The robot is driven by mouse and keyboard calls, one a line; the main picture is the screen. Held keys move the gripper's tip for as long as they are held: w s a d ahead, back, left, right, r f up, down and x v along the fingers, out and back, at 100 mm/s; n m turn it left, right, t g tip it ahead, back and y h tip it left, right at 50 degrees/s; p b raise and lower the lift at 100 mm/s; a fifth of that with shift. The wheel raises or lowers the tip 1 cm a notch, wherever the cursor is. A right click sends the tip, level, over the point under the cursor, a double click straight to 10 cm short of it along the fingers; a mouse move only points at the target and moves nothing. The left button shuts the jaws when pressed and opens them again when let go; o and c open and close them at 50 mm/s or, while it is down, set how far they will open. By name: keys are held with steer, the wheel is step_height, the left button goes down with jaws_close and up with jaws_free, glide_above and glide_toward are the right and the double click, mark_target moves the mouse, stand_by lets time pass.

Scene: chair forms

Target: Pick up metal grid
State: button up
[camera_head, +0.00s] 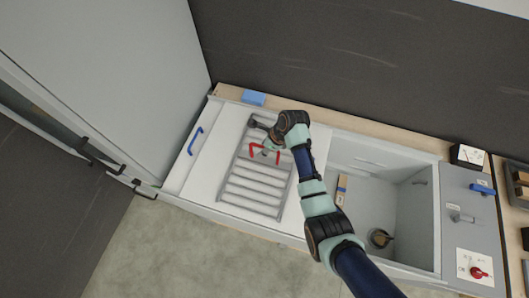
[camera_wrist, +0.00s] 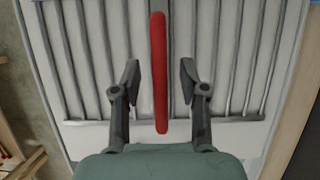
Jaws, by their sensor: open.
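The metal grid (camera_head: 252,188) is a grey frame with several parallel bars, lying flat on a white surface; it also fills much of the wrist view (camera_wrist: 92,60). A red handle (camera_head: 279,152) stands on the grid, and in the wrist view the red handle (camera_wrist: 158,75) appears as an upright bar. My gripper (camera_head: 268,153) is above the grid at the handle. In the wrist view my gripper's fingers (camera_wrist: 159,88) are apart, one on each side of the red handle, with gaps showing between. The arm partly hides the grid's right upper part.
A white lid or door with a blue handle (camera_head: 195,141) is left of the grid. A blue block (camera_head: 254,98) sits on the wooden edge behind. A grey panel with a red knob (camera_head: 478,272) stands farther right.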

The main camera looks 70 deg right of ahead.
steer(key=shift+f, duration=0.15)
jaws_close()
stand_by(0.5)
